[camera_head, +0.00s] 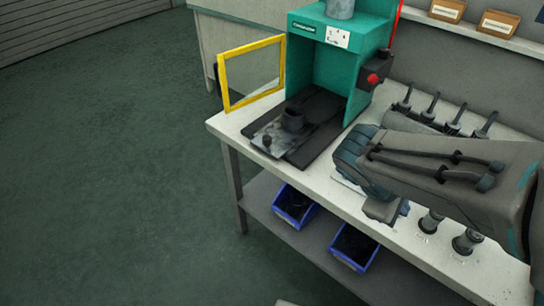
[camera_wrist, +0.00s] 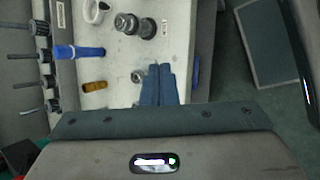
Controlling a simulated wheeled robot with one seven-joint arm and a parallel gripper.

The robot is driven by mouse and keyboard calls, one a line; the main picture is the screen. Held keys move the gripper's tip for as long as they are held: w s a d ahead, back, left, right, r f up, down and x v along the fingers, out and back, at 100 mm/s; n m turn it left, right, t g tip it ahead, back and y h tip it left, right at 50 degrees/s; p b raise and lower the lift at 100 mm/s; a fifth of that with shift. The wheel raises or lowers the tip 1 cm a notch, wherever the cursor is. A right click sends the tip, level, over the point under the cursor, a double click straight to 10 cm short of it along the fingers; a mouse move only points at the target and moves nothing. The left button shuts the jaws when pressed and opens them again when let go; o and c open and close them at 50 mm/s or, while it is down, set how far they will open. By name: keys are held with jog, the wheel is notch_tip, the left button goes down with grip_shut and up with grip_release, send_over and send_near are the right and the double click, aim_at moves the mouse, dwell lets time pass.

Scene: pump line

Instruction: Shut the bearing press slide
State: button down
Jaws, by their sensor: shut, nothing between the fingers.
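The bearing press (camera_head: 328,65) is a teal machine at the back of the bench. Its slide (camera_head: 268,134), a grey plate with a small dark knob (camera_head: 266,141) at its front end, sticks out from the press opening along dark rails. A dark cylindrical part (camera_head: 292,118) stands on the slide. The yellow-framed guard (camera_head: 225,82) is swung open to the left. My gripper (camera_wrist: 158,70) is shut and empty in the wrist view, above the bench to the right of the slide and apart from it. In the head view my arm mostly hides the fingers.
Pump parts stand on the bench (camera_head: 470,275) at the right, with a blue-handled item (camera_wrist: 78,52) in the wrist view. A red button (camera_head: 373,79) is on the press's side. Blue bins (camera_head: 295,205) sit on the lower shelf. The floor at left is clear.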

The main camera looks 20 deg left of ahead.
jog(key=w+a+f+n+t+h+b, duration=0.1)
jog(key=w+a+f+n+t+b, duration=0.25)
jog(key=a+f+n, duration=0.2)
jog(key=n+t+y+b, duration=0.9)
jog(key=n+t+b, duration=0.2)
jog(key=n, duration=0.7)
send_near(265, 144)
jog(key=shift+m+h, duration=0.25)
jog(key=shift+h, duration=0.05)
jog(key=w, duration=0.2)
jog(key=w+b, duration=0.1)
jog(key=w, duration=0.1)
jog(key=w+b, duration=0.1)
jog(key=w, duration=0.1)
jog(key=shift+w+a, duration=0.35)
jog(key=shift+w, duration=0.05)
